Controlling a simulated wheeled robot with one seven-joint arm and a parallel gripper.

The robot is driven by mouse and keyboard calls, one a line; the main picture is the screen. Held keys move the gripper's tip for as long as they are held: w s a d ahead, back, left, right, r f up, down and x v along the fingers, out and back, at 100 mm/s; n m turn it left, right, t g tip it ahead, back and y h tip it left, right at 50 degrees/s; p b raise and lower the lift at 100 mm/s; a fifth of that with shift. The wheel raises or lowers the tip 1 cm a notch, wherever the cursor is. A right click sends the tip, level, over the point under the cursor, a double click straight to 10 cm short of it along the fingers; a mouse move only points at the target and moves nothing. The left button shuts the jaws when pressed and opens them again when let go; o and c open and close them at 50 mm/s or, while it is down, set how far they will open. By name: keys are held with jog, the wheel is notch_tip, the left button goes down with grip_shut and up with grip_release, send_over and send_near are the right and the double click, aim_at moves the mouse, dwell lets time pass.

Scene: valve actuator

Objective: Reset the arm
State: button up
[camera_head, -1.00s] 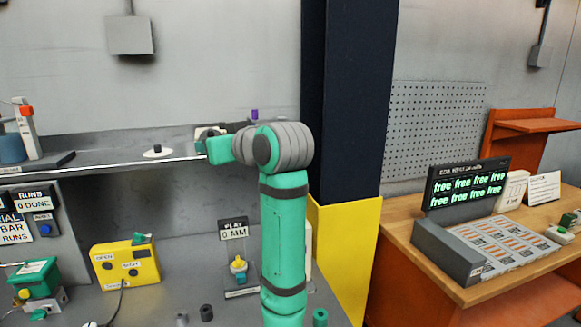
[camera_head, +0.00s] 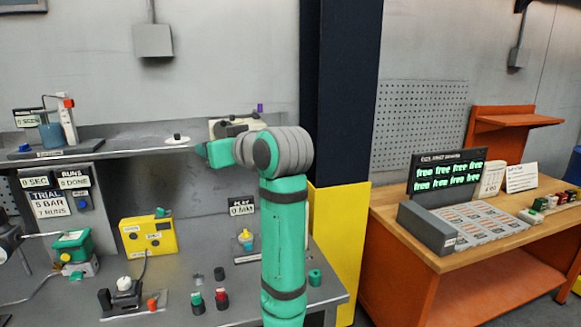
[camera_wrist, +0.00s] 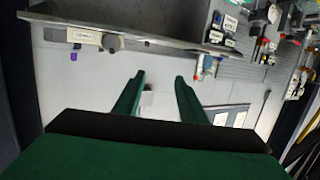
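My arm (camera_head: 284,225) stands upright at the right end of the grey bench, its elbow in front of the shelf. Beyond the fingers is a pale wall, and a grey shelf edge runs across the top of that view.
The bench carries a yellow box (camera_head: 148,236), a green actuator (camera_head: 74,246) and several small parts. A shelf (camera_head: 110,152) runs behind it. A dark pillar (camera_head: 340,95) stands right of my arm, and a wooden desk (camera_head: 470,220) with a green-lit display (camera_head: 449,175) is farther right.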

jog(key=w+d+f+m+t+h, duration=0.1)
jog(key=w+d+f+m, duration=0.1)
jog(key=f, duration=1.1)
jog(key=w+d+f+m+t+h, duration=0.1)
jog(key=d+f+m, duration=0.1)
jog(key=f, duration=1.2)
jog(key=s+d+f+m+h, duration=0.25)
jog(key=s+f, duration=0.35)
jog(key=f, duration=0.6)
jog(key=s+d+f+m+h, duration=0.15)
jog(key=s+d+f, duration=0.35)
jog(key=f, duration=0.7)
jog(key=s+d+f+h, duration=0.1)
jog(key=s+f, duration=0.2)
jog(key=s, duration=0.4)
jog(key=s+d+f+t+h, duration=0.1)
jog(key=s+f, duration=0.3)
jog(key=s, duration=0.4)
jog(key=s+d+f+h, duration=0.1)
jog(key=s+d+f, duration=0.15)
jog(key=s, duration=0.45)
jog(key=s+r, duration=0.2)
jog(key=s, duration=0.9)
jog(key=s+r+h, duration=0.1)
jog(key=s+r, duration=0.1)
jog(key=s, duration=1)
jog(key=shift+d+r, duration=0.2)
jog(key=shift+d, duration=0.2)
